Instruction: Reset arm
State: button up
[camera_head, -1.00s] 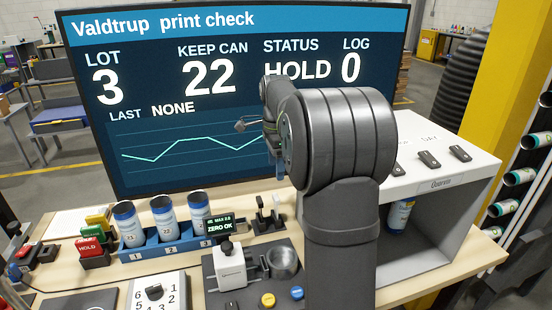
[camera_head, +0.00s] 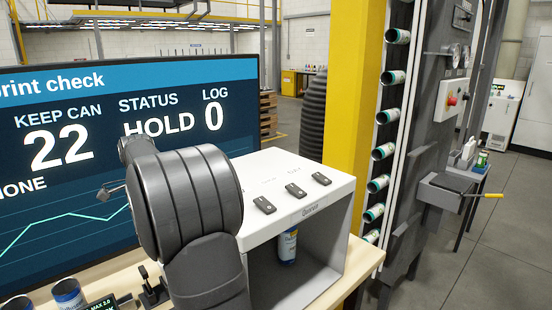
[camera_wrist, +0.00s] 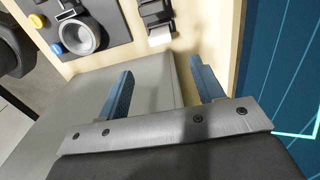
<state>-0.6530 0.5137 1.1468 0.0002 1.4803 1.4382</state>
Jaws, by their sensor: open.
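My gripper (camera_wrist: 161,66) is open in the wrist view, with two blue fingers apart and nothing between them. The screen reads KEEP CAN 22, STATUS HOLD, LOG 0.
Right of my arm is a white-topped open box (camera_head: 335,205) with several dark switches and a can (camera_head: 287,247) inside. A rack of cans (camera_head: 383,152) stands beyond it. The wrist view shows a round metal cup (camera_wrist: 82,36) and a black-and-white device (camera_wrist: 157,22).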

notch_tip(320, 180, down, 16)
jog(key=shift+r, duration=0.1)
dwell(0.4)
jog(key=shift+r, duration=0.1)
notch_tip(320, 180, up, 17)
notch_tip(320, 180, down, 16)
jog(key=shift+f, duration=0.25)
jog(key=shift+r, duration=2.85)
notch_tip(320, 180, up, 8)
jog(key=shift+r, duration=0.2)
